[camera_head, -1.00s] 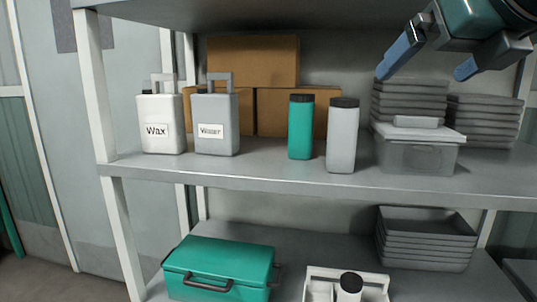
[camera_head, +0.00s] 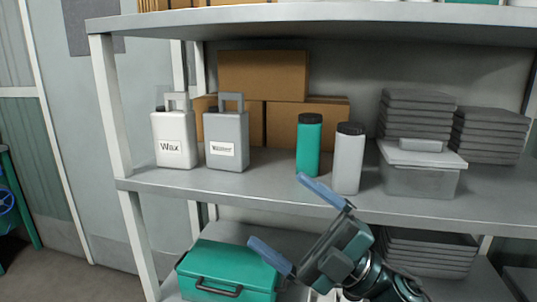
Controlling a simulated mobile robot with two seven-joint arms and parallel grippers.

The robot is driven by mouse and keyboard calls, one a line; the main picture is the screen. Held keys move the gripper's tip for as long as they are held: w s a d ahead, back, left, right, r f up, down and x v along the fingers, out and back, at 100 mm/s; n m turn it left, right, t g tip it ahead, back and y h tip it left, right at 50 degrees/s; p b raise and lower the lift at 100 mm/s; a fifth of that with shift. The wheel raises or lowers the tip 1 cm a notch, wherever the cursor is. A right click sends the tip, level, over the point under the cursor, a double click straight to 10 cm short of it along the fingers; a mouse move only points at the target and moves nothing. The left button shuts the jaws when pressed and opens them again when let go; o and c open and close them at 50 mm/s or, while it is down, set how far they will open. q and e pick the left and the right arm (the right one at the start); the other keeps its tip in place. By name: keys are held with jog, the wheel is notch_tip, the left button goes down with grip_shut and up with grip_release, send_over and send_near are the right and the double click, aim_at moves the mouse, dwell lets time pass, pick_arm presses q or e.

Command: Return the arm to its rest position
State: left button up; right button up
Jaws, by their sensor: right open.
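My right arm (camera_head: 385,283) comes in from the bottom, right of centre, and hides part of the lower shelf. My left gripper is not in view.
The middle shelf holds a white Wax jug (camera_head: 175,139), a grey jug (camera_head: 227,140), a grey bottle (camera_head: 348,160), a lidded box (camera_head: 420,172), cardboard boxes (camera_head: 262,75) and stacked trays (camera_head: 417,112). A green toolbox (camera_head: 225,268) and more trays (camera_head: 430,252) are on the lower shelf.

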jog(key=d+f+m+t+h+p, duration=0.1)
jog(key=d+f+m+t+h, duration=0.2)
jog(key=f+m+t+h, duration=0.25)
jog(key=w+d+f+m+t+h+p, duration=0.1)
jog(key=d+f+m+t+h, duration=0.1)
jog(key=f+m+h, duration=0.45)
jog(key=d+f+m+t+h+p, duration=0.1)
jog(key=d+f+m+t+h, duration=0.2)
jog(key=f+m, duration=0.45)
jog(key=s+d+f+m+g+h+p, duration=0.1)
jog(key=s+d+f+m+g+h, duration=0.2)
jog(key=s+f, duration=1.1)
notch_tip(320, 180, down, 3)
jog(key=m+g+h, duration=0.2)
jog(key=m+g, duration=0.2)
jog(key=shift+s+d+r+p, duration=0.15)
jog(key=shift+r+p, duration=0.05)
jog(key=shift+p, duration=0.1)
